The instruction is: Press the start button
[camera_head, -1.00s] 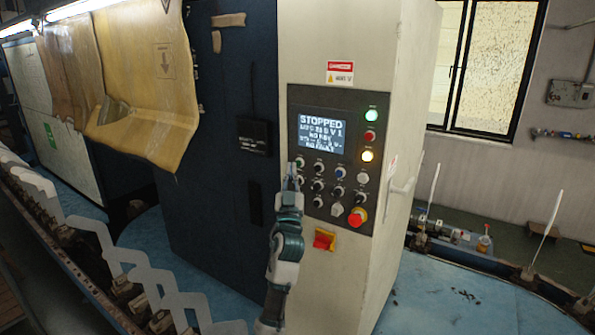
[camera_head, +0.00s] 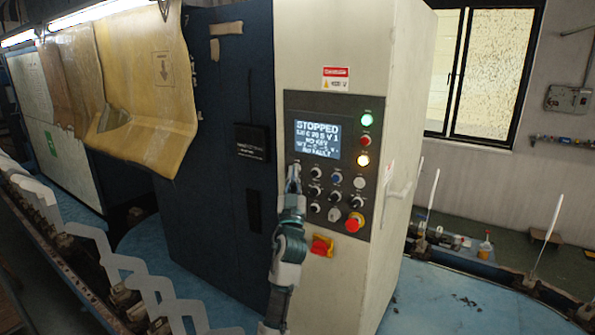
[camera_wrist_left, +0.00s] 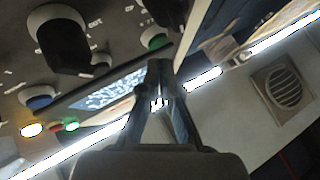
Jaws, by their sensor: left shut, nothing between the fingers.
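The control panel (camera_head: 327,198) is a dark plate on the cream cabinet, with a screen (camera_head: 317,139) reading "STOPPED". My left gripper (camera_head: 293,172) is shut and empty, upright in front of the panel's left edge, just below the screen. It covers the upper left button there. In the left wrist view the shut fingertips (camera_wrist_left: 160,68) are just below a green button (camera_wrist_left: 155,41). I cannot tell whether they touch it. No start label is readable. My right gripper is not in view.
Several black knobs, a blue button (camera_head: 337,177) and a red emergency knob (camera_head: 353,223) are close to the right of the gripper. Lamps glow green, red and amber at the panel's right. A red-yellow switch (camera_head: 321,246) is below. Jagged metal boards (camera_head: 130,275) stand at lower left.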

